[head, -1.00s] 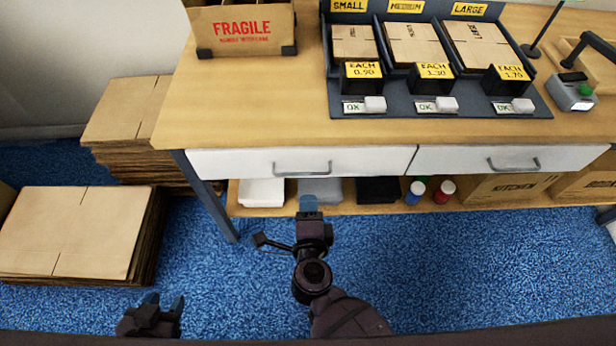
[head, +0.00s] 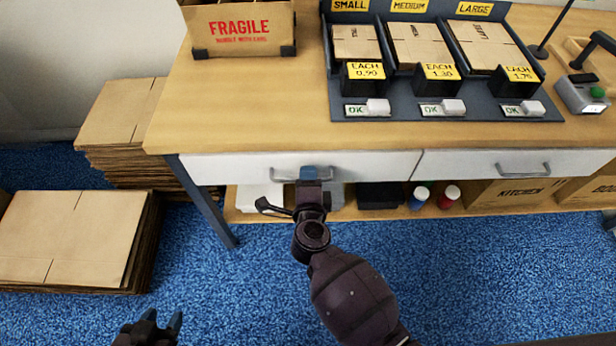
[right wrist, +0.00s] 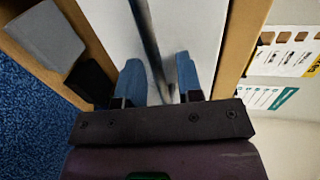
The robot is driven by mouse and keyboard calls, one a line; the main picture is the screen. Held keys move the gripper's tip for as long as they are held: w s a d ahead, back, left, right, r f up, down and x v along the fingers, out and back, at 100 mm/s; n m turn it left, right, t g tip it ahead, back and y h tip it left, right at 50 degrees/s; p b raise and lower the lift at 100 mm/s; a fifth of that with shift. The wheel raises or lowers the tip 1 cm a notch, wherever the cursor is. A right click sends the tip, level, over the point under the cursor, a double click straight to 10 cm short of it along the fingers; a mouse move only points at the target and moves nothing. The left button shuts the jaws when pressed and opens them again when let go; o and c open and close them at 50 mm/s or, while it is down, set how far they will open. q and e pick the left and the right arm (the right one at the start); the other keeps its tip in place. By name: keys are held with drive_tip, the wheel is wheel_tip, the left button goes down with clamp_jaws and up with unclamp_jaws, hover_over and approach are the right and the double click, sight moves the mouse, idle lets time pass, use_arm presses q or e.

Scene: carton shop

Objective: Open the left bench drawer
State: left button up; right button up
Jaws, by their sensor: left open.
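The left bench drawer (head: 225,168) is a white front under the wooden bench top, closed and level with the drawer beside it. Its grey bar handle (head: 325,174) is partly hidden by my right gripper (head: 309,174). In the right wrist view the handle bar (right wrist: 147,35) runs between the two blue fingers of my right gripper (right wrist: 160,80). The fingers stand apart, with gaps beside the bar. My left gripper (head: 162,320) is open and empty, low over the blue carpet at the bottom left, far from the drawer.
The right drawer (head: 480,164) is closed. Below, a shelf (head: 390,209) holds bins, bottles and cartons. Flat carton stacks (head: 70,235) stand on the floor at left. A FRAGILE box (head: 240,28) and a carton rack (head: 440,108) stand on the bench. The carpet in front is clear.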

use_arm(q)
drive_tip(key=shift+s, duration=0.1)
use_arm(e)
drive_tip(key=shift+w, duration=0.15)
use_arm(q)
drive_tip(key=shift+s+f, duration=0.2)
drive_tip(key=shift+f, duration=0.05)
use_arm(e)
clamp_jaws()
use_arm(q)
drive_tip(key=shift+r, duration=0.15)
